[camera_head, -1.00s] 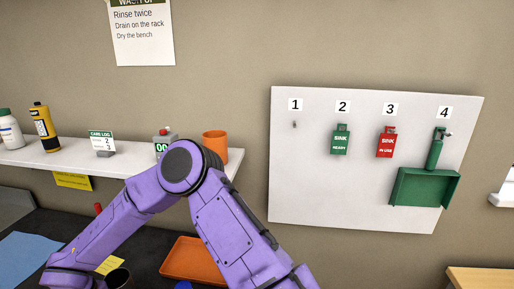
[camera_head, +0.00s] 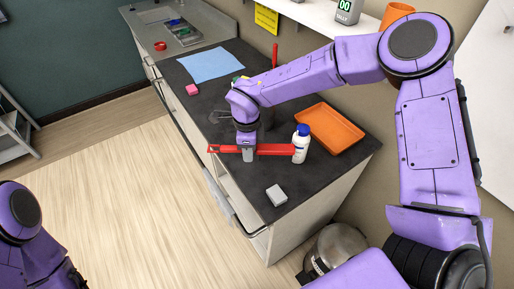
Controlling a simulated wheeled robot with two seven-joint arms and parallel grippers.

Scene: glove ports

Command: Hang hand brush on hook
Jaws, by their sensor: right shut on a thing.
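My right arm comes in from the right, and its gripper (camera_head: 248,156) is over the front part of the dark bench. It is shut on a long red thing, which looks like the hand brush (camera_head: 275,149). The brush lies roughly level across the jaws, one end by a white bottle; its bristles cannot be made out. I cannot tell whether it touches the bench. The white hook board (camera_head: 493,85) shows only in part at the right edge, with a small hook (camera_head: 508,30) near the top. Of my left arm only links show at lower left; its gripper is out of view.
A white bottle with a blue cap (camera_head: 300,145) stands close to the brush's right end. An orange tray (camera_head: 331,128), grey block (camera_head: 277,195), blue cloth (camera_head: 212,64) and pink block (camera_head: 192,90) lie on the bench. A metal bin (camera_head: 338,250) stands below on the floor.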

